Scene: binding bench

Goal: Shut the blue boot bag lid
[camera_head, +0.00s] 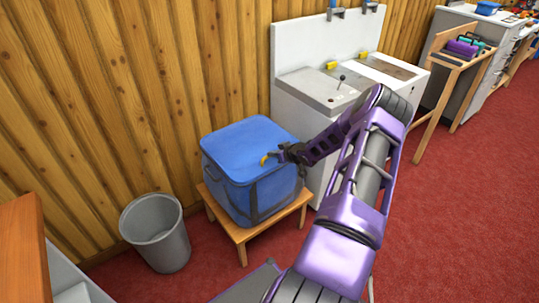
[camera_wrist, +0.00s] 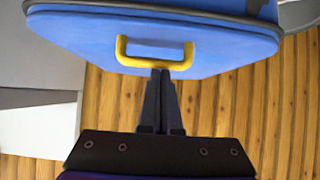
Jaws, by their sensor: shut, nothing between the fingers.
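The blue boot bag (camera_head: 262,195) stands upright on a low wooden stool beside the sink. Its blue lid (camera_head: 245,140) looks flat across the top in the head view; I cannot tell whether a small gap is left. A yellow handle (camera_head: 264,160) is on the lid's edge. It also shows in the wrist view (camera_wrist: 154,66), on the blue lid (camera_wrist: 210,48). My gripper (camera_head: 276,156) is shut and empty, with its fingertips (camera_wrist: 160,72) right at the handle's bar. I cannot tell whether they touch it.
The wooden stool (camera_head: 240,233) holds the bag. A grey bin (camera_head: 157,230) stands to its left, and a white sink unit (camera_head: 300,105) is close behind on the right. The wood-panelled wall (camera_head: 130,90) is behind. Red floor (camera_head: 465,210) is clear at the right.

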